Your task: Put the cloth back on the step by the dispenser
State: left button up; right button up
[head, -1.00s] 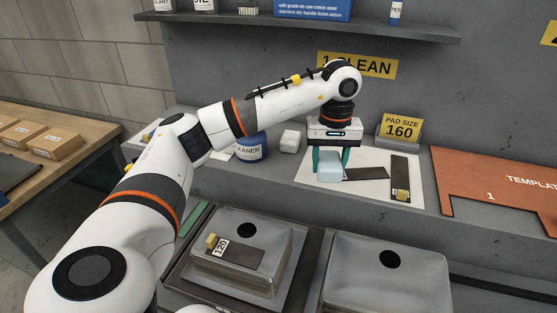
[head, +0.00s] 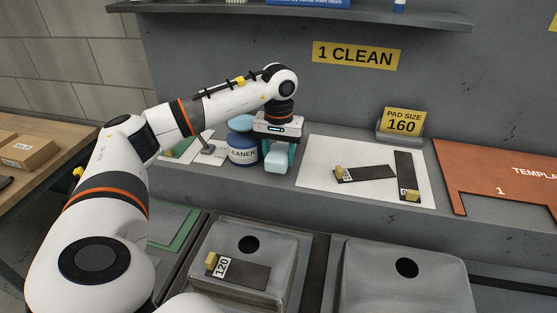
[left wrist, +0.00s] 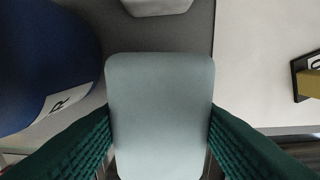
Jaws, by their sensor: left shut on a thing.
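The cloth, a pale blue folded block (head: 276,163), is between the green fingers of my left gripper (head: 277,158), which is shut on it. The cloth fills the middle of the left wrist view (left wrist: 160,115). The dispenser, a blue jar marked CLEANER (head: 242,155), stands just left of the gripper; its blue side also shows in the left wrist view (left wrist: 45,60). The cloth is over the bare grey step (head: 285,181), between the dispenser and a white sheet. I cannot tell whether it touches the step. My right gripper is not in view.
The white sheet (head: 330,200) bears two dark pads with yellow handles. A pale block (left wrist: 157,5) lies just beyond the cloth in the left wrist view. Two metal basins are in front, one with a pad marked 120 (head: 240,270). An orange template (head: 510,185) lies right.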

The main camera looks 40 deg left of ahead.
aim_at(279, 152)
pick_arm(q)
notch_tip(279, 152, down, 3)
jog(key=shift+r, duration=0.2)
jog(key=shift+f, duration=0.1)
jog(key=o, duration=0.9)
jog(key=shift+o, duration=0.2)
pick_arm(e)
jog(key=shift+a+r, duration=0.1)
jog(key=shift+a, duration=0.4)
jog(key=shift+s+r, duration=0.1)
pick_arm(q)
jog(key=shift+r, duration=0.25)
notch_tip(279, 152, up, 12)
jog(key=shift+f+b, duration=0.1)
jog(key=shift+b, duration=0.65)
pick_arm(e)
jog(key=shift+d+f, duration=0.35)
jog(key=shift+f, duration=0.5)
